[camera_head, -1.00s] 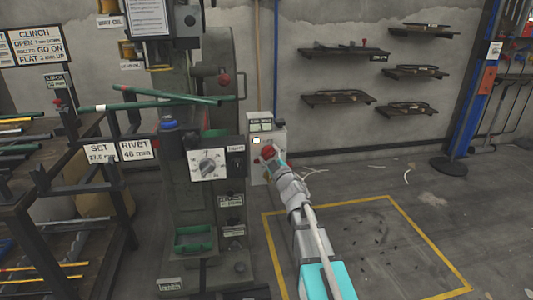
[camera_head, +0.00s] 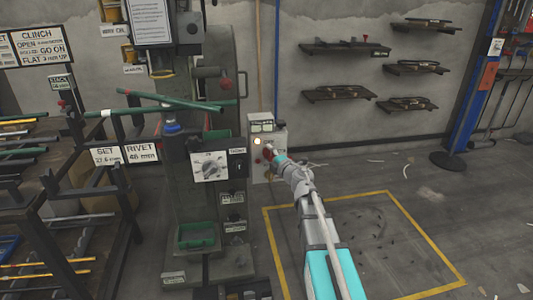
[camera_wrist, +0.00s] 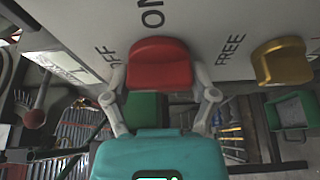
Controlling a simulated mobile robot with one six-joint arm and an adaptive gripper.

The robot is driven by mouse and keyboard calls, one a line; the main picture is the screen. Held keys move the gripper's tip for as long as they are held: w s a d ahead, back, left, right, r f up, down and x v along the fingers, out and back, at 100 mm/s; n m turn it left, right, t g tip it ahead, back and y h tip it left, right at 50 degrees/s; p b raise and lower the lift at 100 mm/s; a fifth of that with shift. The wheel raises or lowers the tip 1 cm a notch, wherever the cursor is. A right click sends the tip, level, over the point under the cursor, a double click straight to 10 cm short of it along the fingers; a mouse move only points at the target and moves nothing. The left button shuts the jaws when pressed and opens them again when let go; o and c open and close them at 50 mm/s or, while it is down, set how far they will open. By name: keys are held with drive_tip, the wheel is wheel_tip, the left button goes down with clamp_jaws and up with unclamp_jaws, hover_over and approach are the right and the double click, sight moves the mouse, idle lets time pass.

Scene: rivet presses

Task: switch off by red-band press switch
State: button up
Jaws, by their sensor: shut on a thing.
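A grey switch box (camera_head: 281,138) stands on the right side of the green-grey press (camera_head: 217,85). Its red switch knob (camera_head: 267,152) is mostly covered by my gripper (camera_head: 273,156). In the wrist view the red knob (camera_wrist: 159,63) sits between the two fingers of my gripper (camera_wrist: 160,88), which are shut on it. The panel reads "ON" above the knob and "FREE" to its right; the word at left is partly hidden and ends in "FF". A yellow knob (camera_wrist: 279,61) is at the right. A small lamp (camera_head: 258,141) glows on the box.
A green tube (camera_head: 170,97) sticks out across the press front. A dial panel (camera_head: 210,166) is left of the box. A rack with rods (camera_head: 60,235) stands at the left. Yellow floor lines (camera_head: 420,228) mark a mostly clear area at right.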

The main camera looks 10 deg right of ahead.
drive_tip(key=shift+n, duration=0.4)
drive_tip(key=o, duration=1)
drive_tip(key=shift+s, duration=0.15)
drive_tip(key=v, duration=1.1)
drive_tip(key=shift+s+d, duration=0.25)
drive_tip(key=shift+s, duration=0.05)
